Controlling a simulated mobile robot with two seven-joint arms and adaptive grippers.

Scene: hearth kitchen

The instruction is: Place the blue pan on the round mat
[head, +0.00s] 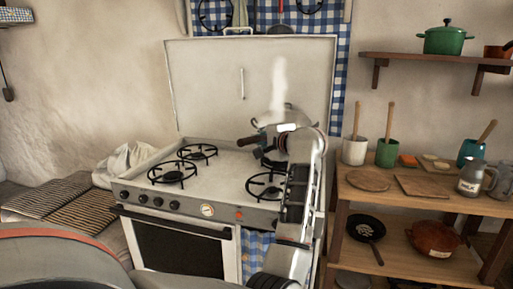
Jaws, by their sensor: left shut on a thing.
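My left gripper (270,154) is over the back right of the stove, shut on what looks like the blue pan (264,126). Most of the pan is hidden behind my wrist and fingers. A dark handle sticks out to the left, and a pale plume like steam rises above. I cannot tell whether the pan touches the burner. The round mat (367,180) is a flat brown disc on the wooden shelf top to the right of the stove; it is bare. My right gripper is not in view.
The stove (225,169) has black burner grates and a raised lid behind. On the shelf top stand a white pot (355,151), a green pot (387,154), a rectangular board (421,187) and a milk jug (471,178). A wall shelf (425,57) hangs above, holding a green pot.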

